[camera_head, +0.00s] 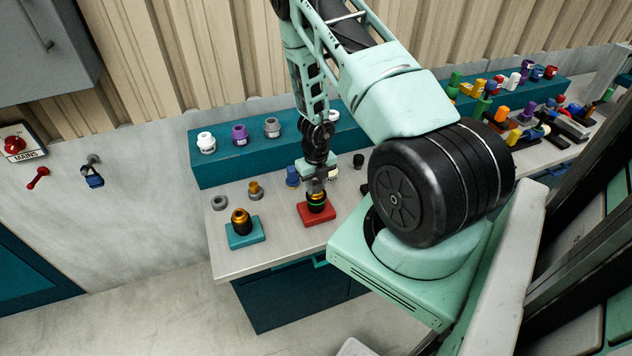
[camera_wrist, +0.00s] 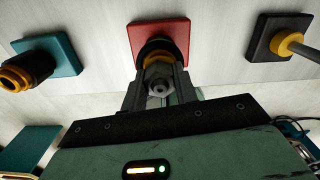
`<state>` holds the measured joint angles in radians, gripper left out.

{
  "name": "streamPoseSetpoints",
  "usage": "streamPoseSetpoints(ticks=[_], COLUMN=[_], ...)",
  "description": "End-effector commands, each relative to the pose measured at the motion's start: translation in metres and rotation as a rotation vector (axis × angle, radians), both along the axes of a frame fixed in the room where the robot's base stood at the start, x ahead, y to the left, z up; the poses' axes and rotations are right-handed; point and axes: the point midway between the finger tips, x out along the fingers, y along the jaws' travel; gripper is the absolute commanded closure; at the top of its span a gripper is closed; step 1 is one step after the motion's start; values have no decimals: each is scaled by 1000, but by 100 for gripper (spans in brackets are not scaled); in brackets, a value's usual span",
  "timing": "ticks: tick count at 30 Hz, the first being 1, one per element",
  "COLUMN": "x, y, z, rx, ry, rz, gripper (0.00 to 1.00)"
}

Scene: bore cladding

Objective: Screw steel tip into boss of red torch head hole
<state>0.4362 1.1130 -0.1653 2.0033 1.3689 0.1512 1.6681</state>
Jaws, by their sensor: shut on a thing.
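In the wrist view my gripper (camera_wrist: 160,92) is shut on a grey steel tip (camera_wrist: 159,88) with a hexagonal end. A brass-coloured ring (camera_wrist: 157,61) shows just beyond the tip, over the red base (camera_wrist: 158,30). The tip is lined up with the boss, but the fingers hide the contact, so I cannot tell how deep it sits.
A teal base (camera_head: 245,231) with a black and brass head stands to the left. A black base (camera_wrist: 281,36) with a brass collar and grey rod is at the right of the wrist view. Loose rings and caps lie behind, before a teal shelf (camera_head: 225,170).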

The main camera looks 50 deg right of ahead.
Motion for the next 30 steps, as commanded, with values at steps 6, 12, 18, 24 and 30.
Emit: streamPoseSetpoints(ticks=[6, 12, 18, 24, 30], x=[0, 0, 1, 0, 0], y=[0, 0, -1, 0, 0], z=[0, 2, 0, 0, -3], rx=[0, 0, 0, 0, 0], ry=[-1, 0, -1, -1, -1], rz=[-5, -146, -151, -150, -61], gripper=[84, 84, 66, 60, 60])
